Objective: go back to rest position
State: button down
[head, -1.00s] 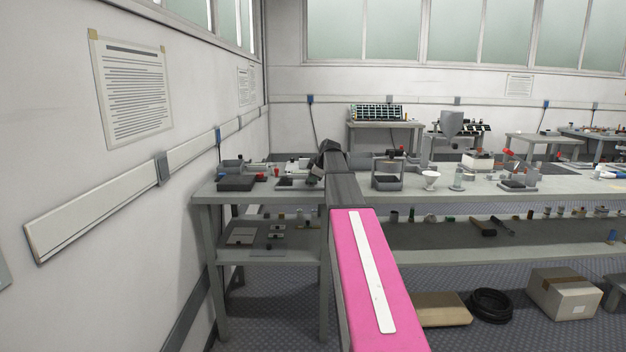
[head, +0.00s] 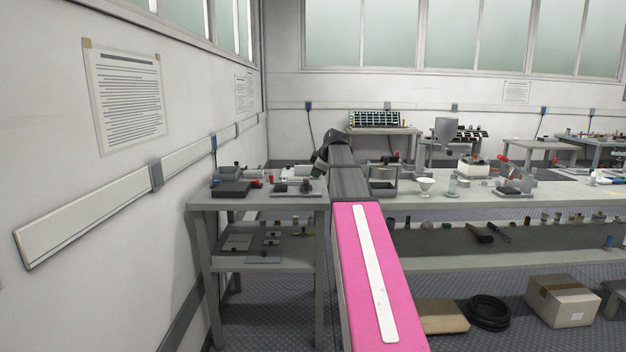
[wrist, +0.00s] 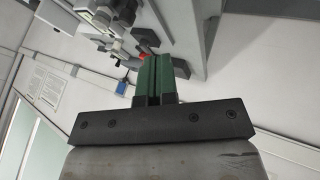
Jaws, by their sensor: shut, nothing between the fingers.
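My gripper (wrist: 154,78) shows in the wrist view with its two green fingers side by side and touching, with nothing between them. The wrist view looks tilted, with the wall, window and bench equipment turned around behind the fingers. In the head view my pink and grey arm reaches forward over the left part of the workbench. The wrist end of my arm is above the bench, and the fingers there are too small and hidden to make out.
A lower shelf carries small parts. A cardboard box (head: 562,300) and black coil (head: 488,312) lie on the floor. The wall is close on the left.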

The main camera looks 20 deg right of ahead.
jog(key=shift+s+r, duration=0.15)
jog(key=shift+r, duration=0.05)
dwell(0.3)
jog(key=s+a+f+m+g, duration=0.1)
jog(key=s+a+f+m, duration=0.15)
jog(key=f, duration=0.55)
jog(key=s+a+f+m+g, duration=0.15)
jog(key=s+a+f, duration=0.25)
jog(key=f, duration=0.4)
jog(key=s+a+f+m+g+h, duration=0.1)
jog(key=s+a+f+m, duration=0.3)
jog(key=s+f, duration=0.8)
jog(key=s+a+f+m+g+h, duration=0.1)
jog(key=s+a+f+m+g, duration=0.2)
jog(key=s+f, duration=1)
jog(key=a+f+m, duration=0.1)
jog(key=a+m, duration=0.1)
jog(key=shift+a+f+h, duration=0.15)
jog(key=shift+a+h, duration=0.25)
